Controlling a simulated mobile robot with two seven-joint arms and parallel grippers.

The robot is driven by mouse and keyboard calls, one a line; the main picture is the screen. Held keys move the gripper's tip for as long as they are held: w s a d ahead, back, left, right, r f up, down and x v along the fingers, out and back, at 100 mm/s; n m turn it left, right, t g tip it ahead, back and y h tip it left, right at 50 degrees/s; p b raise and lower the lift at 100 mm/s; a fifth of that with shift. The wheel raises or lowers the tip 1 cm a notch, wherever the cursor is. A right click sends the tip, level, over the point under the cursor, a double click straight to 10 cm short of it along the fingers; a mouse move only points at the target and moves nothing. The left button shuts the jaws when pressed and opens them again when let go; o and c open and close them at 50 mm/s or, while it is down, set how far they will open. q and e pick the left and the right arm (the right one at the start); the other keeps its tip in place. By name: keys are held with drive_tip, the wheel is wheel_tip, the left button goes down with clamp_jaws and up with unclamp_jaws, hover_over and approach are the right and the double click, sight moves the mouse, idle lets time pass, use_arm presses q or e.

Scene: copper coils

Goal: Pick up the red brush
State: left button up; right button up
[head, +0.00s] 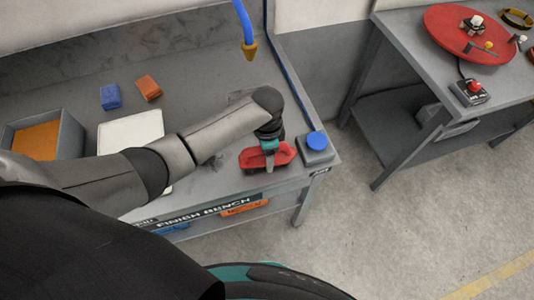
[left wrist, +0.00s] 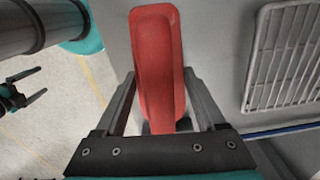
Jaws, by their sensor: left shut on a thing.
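The red brush (head: 281,155) is at the front right of the finish bench, beside the blue round button. My left gripper (head: 269,158) reaches down over it and is shut on it. In the left wrist view, the brush (left wrist: 157,50) lies lengthwise between the two fingers of my left gripper (left wrist: 162,100). Its far end extends beyond the fingertips. I cannot tell whether the brush touches the bench top. My right gripper (left wrist: 30,86) shows small at the left of the left wrist view, with its fingers apart and empty.
The blue button (head: 317,140) sits on a grey box at the bench corner. A white pad (head: 130,130), a blue block (head: 110,97), an orange block (head: 148,88) and a grey bin (head: 72,135) are on the bench. A blue hose (head: 244,22) hangs above. Another table (head: 415,50) stands at right.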

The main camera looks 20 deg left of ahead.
use_arm(q)
drive_tip(key=shift+r, duration=0.15)
wheel_tip(320, 180, up, 20)
drive_tip(key=p, duration=0.3)
